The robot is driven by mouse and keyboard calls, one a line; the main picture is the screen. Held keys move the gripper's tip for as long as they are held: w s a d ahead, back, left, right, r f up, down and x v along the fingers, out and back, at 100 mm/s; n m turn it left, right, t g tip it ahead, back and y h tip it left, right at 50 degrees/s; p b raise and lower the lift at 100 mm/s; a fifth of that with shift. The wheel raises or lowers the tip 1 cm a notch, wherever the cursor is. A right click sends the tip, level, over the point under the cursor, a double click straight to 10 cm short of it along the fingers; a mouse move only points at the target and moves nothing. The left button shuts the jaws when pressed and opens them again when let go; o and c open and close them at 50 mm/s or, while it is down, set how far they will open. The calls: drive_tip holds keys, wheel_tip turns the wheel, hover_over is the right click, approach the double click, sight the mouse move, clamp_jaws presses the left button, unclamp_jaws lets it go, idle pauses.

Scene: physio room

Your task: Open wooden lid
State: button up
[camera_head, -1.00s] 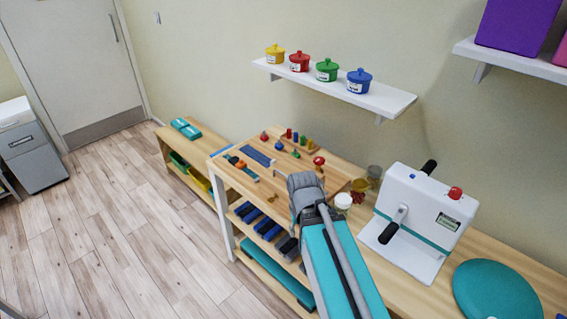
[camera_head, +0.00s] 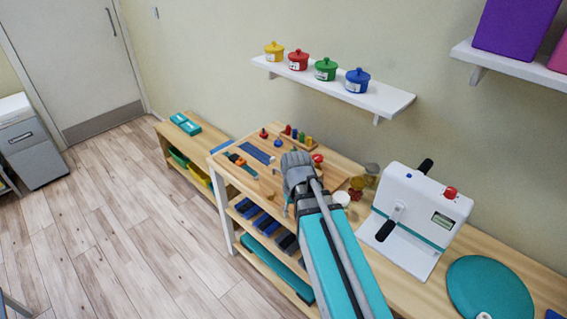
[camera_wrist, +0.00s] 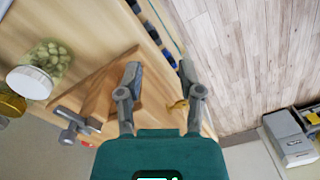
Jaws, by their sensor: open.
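My gripper (camera_wrist: 160,70) is open in the wrist view, its two fingers apart with nothing held between them. A wooden panel (camera_wrist: 97,88), which may be the lid, shows left of the fingers with a slanted edge; I cannot tell how far it is raised. A small brass-coloured fitting (camera_wrist: 178,104) lies close to the right finger; whether they touch is unclear. In the head view my gripper (camera_head: 296,172) is over the wooden activity board (camera_head: 262,178) and hides part of it.
A jar with a white lid (camera_wrist: 29,82) and a grey fitting (camera_wrist: 72,124) are left of the gripper. A white crank machine (camera_head: 415,215) and teal disc (camera_head: 489,290) stand right on the bench. Coloured pots line the wall shelf (camera_head: 385,99). The floor (camera_head: 110,230) at left is clear.

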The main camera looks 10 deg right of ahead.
drive_tip(key=w+d+r+n+g+y+p, duration=0.1)
drive_tip(key=w+r+n+p, duration=0.4)
drive_tip(key=w+r+p, duration=1)
drive_tip(key=w+d+r, duration=0.1)
drive_tip(key=w, duration=0.2)
drive_tip(key=shift+w+d+r+n, duration=0.15)
drive_tip(key=shift+w+r+n, duration=0.1)
drive_tip(key=shift+n, duration=0.05)
drive_tip(key=shift+f, duration=0.15)
drive_tip(key=f+b, duration=0.4)
drive_tip(key=s+a+f+b, duration=0.1)
drive_tip(key=f+b, duration=0.4)
drive_tip(key=a+f+b, duration=0.1)
drive_tip(key=f+b, duration=0.3)
drive_tip(key=shift+s+a+f+b, duration=0.1)
drive_tip(key=shift+s+f+b, duration=0.05)
drive_tip(key=shift+s+b, duration=0.15)
